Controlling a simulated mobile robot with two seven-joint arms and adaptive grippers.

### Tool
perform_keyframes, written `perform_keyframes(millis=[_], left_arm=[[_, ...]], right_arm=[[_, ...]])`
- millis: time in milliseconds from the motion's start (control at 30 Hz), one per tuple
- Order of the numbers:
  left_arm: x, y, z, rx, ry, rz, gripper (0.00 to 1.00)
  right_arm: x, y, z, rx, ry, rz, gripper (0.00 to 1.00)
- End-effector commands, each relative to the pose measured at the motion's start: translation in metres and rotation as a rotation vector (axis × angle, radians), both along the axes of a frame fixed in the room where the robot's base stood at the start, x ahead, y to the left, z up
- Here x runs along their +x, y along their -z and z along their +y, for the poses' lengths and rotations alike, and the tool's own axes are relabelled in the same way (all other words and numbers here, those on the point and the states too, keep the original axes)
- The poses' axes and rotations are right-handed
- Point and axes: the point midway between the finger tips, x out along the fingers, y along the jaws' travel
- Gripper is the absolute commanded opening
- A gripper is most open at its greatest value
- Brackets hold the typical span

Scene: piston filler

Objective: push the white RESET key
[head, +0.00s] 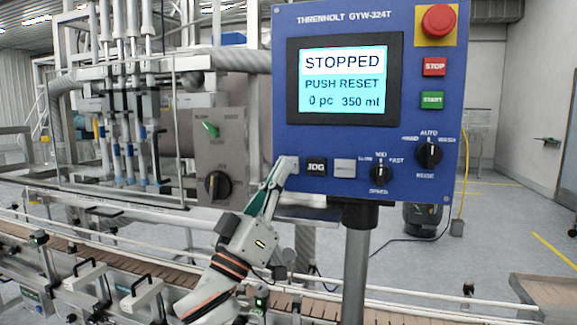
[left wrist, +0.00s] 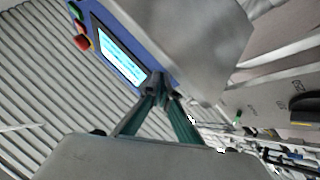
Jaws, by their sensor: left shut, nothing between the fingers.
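The blue control panel (head: 270,60) has a row of keys under its screen. A pale key (head: 292,163) at the left end is partly covered by my fingertips; its label is hidden. A black JOG key (head: 316,168) is beside it, then another pale key (head: 344,168) whose label I cannot read. I cannot tell by label which is RESET. My left gripper (head: 283,167) is shut and empty, its tips at the leftmost key; whether they touch it is unclear. In the left wrist view its green fingers (left wrist: 157,88) meet at the panel's edge. My right gripper is out of view.
The screen (head: 343,78) reads STOPPED, PUSH RESET, 0 pc, 350 ml. A red emergency button (head: 438,20), STOP (head: 434,67) and START (head: 432,101) keys, and speed (head: 380,173) and mode (head: 428,154) knobs share the panel. A grey knob box (head: 222,150) stands left, above the conveyor (head: 130,262).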

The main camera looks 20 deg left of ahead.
Motion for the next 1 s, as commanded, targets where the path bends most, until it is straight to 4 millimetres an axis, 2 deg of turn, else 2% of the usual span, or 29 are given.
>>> perform_keyframes(millis=[567, 1000], left_arm=[[0.0002, 0.0, 0.0, 0.0, 0.0, 0.0, 0.0], [0.0085, -0.0001, -0.0003, 0.0, 0.0, 0.0, 0.0]], right_arm=[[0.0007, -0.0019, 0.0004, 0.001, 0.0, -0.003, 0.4], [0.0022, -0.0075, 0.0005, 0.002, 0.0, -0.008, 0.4]])
